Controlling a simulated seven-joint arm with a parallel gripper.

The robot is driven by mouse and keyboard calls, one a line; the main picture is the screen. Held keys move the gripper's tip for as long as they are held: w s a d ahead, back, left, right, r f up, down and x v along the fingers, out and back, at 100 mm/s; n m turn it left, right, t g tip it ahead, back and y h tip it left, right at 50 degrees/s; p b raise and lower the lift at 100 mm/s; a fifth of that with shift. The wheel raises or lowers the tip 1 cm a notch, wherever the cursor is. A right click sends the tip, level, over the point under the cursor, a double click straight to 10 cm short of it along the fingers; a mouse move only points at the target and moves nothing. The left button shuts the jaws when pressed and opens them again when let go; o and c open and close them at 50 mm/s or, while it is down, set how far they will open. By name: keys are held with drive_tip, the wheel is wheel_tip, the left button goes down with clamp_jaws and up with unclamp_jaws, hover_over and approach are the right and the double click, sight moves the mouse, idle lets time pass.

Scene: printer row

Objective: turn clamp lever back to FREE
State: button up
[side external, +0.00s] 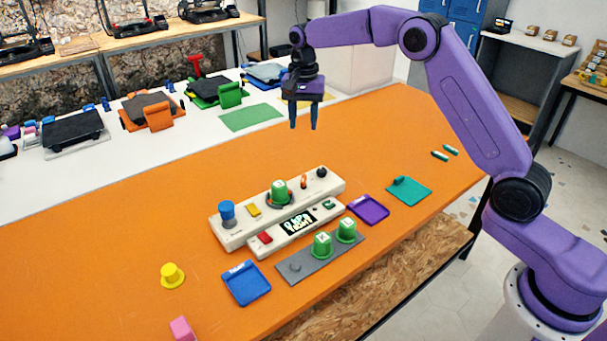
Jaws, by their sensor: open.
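A cream control panel (238,236) stands on the orange table. A small upright orange lever (304,181) on its top, right of a green cylinder (279,191) in a round seat, looks like the clamp lever. The lever's setting and any FREE mark are too small to read. My gripper (303,126) is open and empty, with dark blue fingers pointing down. It hangs in the air and appears well above the table and behind the panel, apart from the lever.
The panel also bears a blue knob (227,210), a black knob (321,171) and a display (298,222). A grey rack (318,263) with two green cylinders, a blue tray (246,283) and a purple tray (368,209) stand in front. The table behind the panel is clear.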

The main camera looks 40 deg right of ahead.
sight(303, 178)
wheel_tip(303, 178, down, 17)
drive_tip(key=shift+f, duration=0.15)
idle(0.5)
clamp_jaws()
